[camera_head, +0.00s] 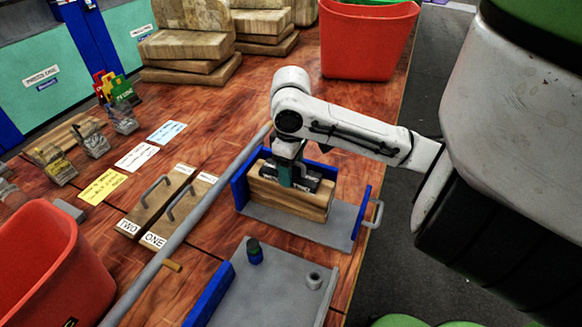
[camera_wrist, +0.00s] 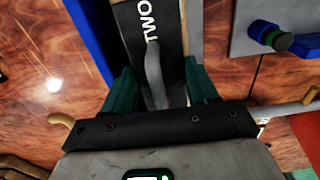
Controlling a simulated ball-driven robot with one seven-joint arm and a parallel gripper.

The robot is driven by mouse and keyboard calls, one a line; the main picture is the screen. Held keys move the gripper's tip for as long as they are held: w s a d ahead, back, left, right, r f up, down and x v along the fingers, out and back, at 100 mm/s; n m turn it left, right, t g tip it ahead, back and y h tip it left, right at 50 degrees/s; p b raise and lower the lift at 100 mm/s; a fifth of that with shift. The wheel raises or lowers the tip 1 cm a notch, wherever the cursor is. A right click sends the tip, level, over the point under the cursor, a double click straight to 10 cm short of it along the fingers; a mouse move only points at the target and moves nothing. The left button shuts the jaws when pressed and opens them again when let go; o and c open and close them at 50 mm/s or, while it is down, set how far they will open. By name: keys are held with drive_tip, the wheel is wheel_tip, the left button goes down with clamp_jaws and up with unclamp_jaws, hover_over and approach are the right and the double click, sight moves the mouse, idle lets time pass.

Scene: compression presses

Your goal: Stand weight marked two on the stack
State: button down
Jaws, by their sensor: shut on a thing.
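The weight marked two (camera_wrist: 172,45) is black with white TWO lettering and a grey handle, and sits between my teal fingers in the wrist view. My gripper (camera_head: 291,174) is shut on it inside the blue-ended grey press (camera_head: 300,222) in the head view. There the black weight (camera_head: 312,181) shows partly behind the fingers, directly over the stack of wooden boards (camera_head: 290,199). Its underside is hidden, so I cannot tell whether it touches the stack.
Two handled wooden pieces labelled TWO (camera_head: 140,212) and ONE (camera_head: 165,225) lie left of a long grey bar (camera_head: 200,207). A grey plate (camera_head: 280,285) with a dark knob (camera_head: 254,251) lies in front. Red bins stand at lower left (camera_head: 45,265) and at the back (camera_head: 365,45).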

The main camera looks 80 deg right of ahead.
drive_tip(key=shift+c, duration=1.1)
unclamp_jaws()
wheel_tip(320, 180, up, 11)
drive_tip(key=shift+f+p, duration=0.1)
drive_tip(key=shift+p, duration=0.65)
